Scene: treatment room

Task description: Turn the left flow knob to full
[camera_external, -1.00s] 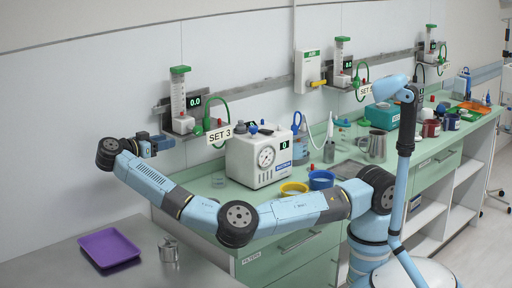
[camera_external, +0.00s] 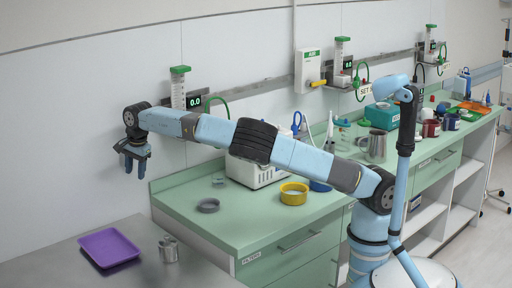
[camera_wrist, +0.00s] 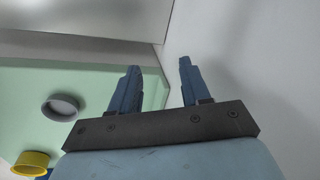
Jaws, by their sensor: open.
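The left flowmeter (camera_external: 179,88) is on the back wall in the external view. It has a clear tube with a green cap. Its small display (camera_external: 194,100) reads 0.0. A green hose (camera_external: 215,103) curves down beside it. My arm covers its lower part, so its flow knob and set label are hidden. My gripper (camera_external: 134,172) is open and empty. It hangs fingers down, left of and below the flowmeter, near the wall and apart from the counter. In the wrist view, the two blue fingers of my gripper (camera_wrist: 158,68) stand apart with nothing between them.
A purple tray (camera_external: 109,247) and a metal cup (camera_external: 168,250) are on the steel table. A white machine (camera_external: 242,172) stands partly behind my arm. Another flowmeter (camera_external: 343,55) is farther right.

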